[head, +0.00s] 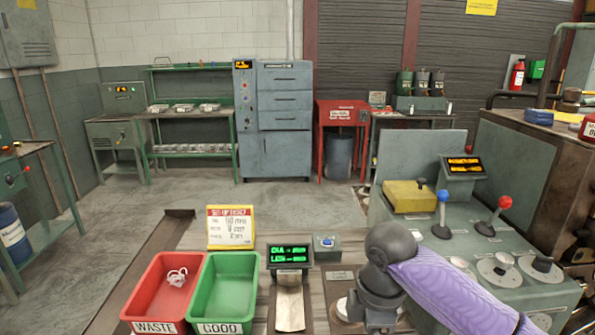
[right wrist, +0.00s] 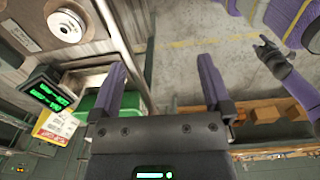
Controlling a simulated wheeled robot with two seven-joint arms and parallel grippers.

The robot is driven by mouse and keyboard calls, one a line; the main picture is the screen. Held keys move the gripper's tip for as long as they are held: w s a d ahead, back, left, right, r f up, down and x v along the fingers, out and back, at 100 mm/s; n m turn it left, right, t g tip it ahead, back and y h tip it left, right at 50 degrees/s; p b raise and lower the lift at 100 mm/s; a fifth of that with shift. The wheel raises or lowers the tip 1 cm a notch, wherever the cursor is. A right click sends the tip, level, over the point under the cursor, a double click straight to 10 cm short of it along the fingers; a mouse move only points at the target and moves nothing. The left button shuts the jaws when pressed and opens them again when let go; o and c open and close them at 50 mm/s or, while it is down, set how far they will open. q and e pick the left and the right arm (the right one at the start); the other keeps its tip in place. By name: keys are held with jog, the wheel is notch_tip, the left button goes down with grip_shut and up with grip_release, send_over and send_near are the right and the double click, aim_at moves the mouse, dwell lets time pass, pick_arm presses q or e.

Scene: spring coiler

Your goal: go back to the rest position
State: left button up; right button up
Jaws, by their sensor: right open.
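My right gripper (right wrist: 160,78) is open in the right wrist view, its two purple fingers apart with only floor showing between them. In the head view my right arm comes in from the lower right with a purple sleeve; its dark end bends down over the bench front, and the fingertips are not visible there. My left gripper is outside the head view. In the right wrist view a purple arm with a dark, small tip (right wrist: 268,50) shows at the upper right, probably my left one; its jaws are too small to read.
A red waste bin (head: 136,297) holding a pale coil and an empty green good bin (head: 241,264) stand on the bench. Near them are a sign (head: 230,227), a green-lit display (head: 289,255) and a lever console (head: 462,246). Open floor lies behind.

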notch_tip(320, 180, down, 15)
jog(key=w+m+t+y, duration=0.1)
jog(key=w+m+y, duration=0.1)
jog(key=m, duration=0.4)
jog(key=s+d+f+m+h, duration=0.1)
jog(key=s+d+f+m, duration=0.1)
jog(key=s+f, duration=0.35)
jog(key=s+d+f+m, duration=0.1)
jog(key=s+f+m, duration=0.15)
jog(key=f, duration=0.55)
jog(key=s+d+f+m, duration=0.1)
jog(key=s+f, duration=0.3)
jog(key=s, duration=0.6)
jog(key=s+d+f+m+h+b, duration=0.1)
jog(key=s+f, duration=0.4)
jog(key=s, duration=0.5)
jog(key=s+d+f+m, duration=0.1)
jog(key=s+f, duration=0.3)
jog(key=s, duration=0.6)
jog(key=shift+d+f+m+g+h, duration=0.3)
jog(key=shift+d+f+m, duration=0.1)
jog(key=shift+m, duration=0.35)
